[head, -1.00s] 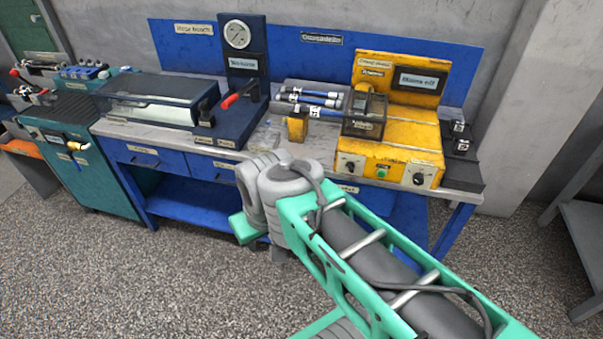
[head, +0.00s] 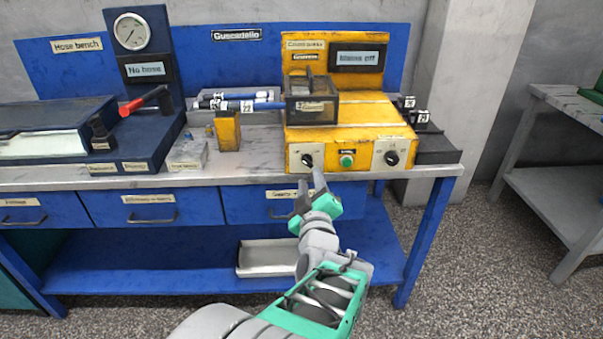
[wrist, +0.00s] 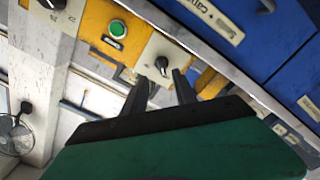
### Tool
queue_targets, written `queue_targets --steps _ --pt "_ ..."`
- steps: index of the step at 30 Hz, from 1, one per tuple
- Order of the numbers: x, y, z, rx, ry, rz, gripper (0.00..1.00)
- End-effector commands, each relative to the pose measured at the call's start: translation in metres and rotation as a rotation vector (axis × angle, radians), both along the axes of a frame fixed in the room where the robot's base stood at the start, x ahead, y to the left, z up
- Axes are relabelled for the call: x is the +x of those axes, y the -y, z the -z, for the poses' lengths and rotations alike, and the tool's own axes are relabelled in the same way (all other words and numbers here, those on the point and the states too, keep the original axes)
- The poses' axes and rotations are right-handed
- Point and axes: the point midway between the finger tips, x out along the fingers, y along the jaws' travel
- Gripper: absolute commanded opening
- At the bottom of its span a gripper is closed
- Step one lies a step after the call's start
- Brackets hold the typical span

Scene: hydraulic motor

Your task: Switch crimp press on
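The yellow crimp press (head: 362,108) stands on the bench, and its display (head: 358,58) reads "Mains off". Its front panel has a left black knob (head: 307,160), a green button (head: 347,161) and a right black knob (head: 391,157). My gripper (head: 310,186) is open and empty, just below and in front of the left knob. In the wrist view the picture is turned over. There the left knob (wrist: 161,65) lies just beyond and between my open fingertips (wrist: 160,80). The green button (wrist: 118,29) is beside it.
The bench's front edge (head: 240,178) and blue drawers (head: 148,208) lie close to my gripper. A dark clear-sided box (head: 311,105) sits on the press. Hoses (head: 237,101) and a yellow block (head: 228,130) lie to its left. A grey tray (head: 266,258) rests on the lower shelf.

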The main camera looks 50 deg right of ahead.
Motion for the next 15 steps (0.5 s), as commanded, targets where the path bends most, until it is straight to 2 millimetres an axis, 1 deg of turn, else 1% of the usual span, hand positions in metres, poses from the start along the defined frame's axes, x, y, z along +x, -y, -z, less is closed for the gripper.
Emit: queue_targets --steps 5,9,12,15 --pt "0.017 0.012 0.001 0.005 -0.003 -0.011 0.34" --pt "0.035 0.032 0.000 0.004 -0.004 -0.011 0.34" --pt "0.043 0.043 0.000 0.005 -0.003 -0.010 0.34" --pt "0.048 0.050 0.000 0.005 -0.003 -0.007 0.34"
